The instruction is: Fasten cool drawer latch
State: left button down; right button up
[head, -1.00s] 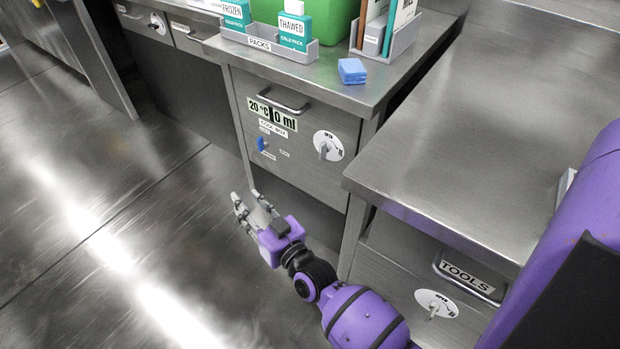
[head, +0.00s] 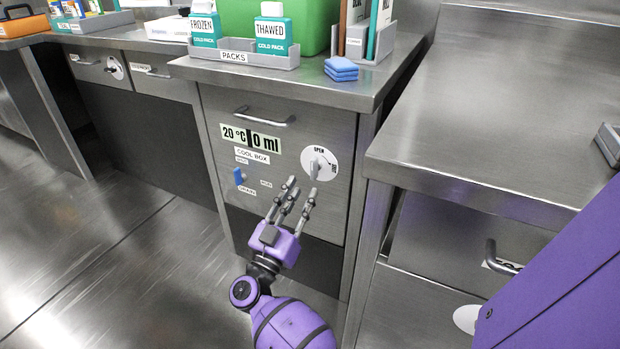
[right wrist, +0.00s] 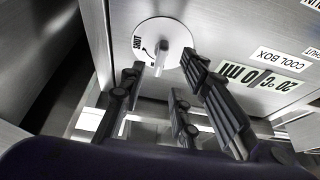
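The cool drawer (head: 285,205) is the grey front labelled COOL BOX, and it looks closed. Its latch is a white round dial (head: 331,155) marked OPEN and SHUT, with a grey handle (head: 314,171) sticking out. The dial (right wrist: 148,32) and handle (right wrist: 175,54) also show in the right wrist view. My right gripper (head: 298,192) is open just below and in front of the handle. In the right wrist view its fingers (right wrist: 163,72) spread to either side of the handle, and no grip on it shows. My left gripper is out of view.
A drawer pull (head: 264,120) and a blue drain tap (head: 239,176) stick out from the same front. The counter above holds a PACKS tray (head: 268,61) and blue sponges (head: 341,70). A nearer steel bench (head: 490,150) stands to the right.

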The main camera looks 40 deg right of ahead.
aim_at(312, 173)
jog(key=b+x, duration=0.1)
jog(key=x, duration=0.5)
jog(key=shift+c, duration=0.3)
grip_shut()
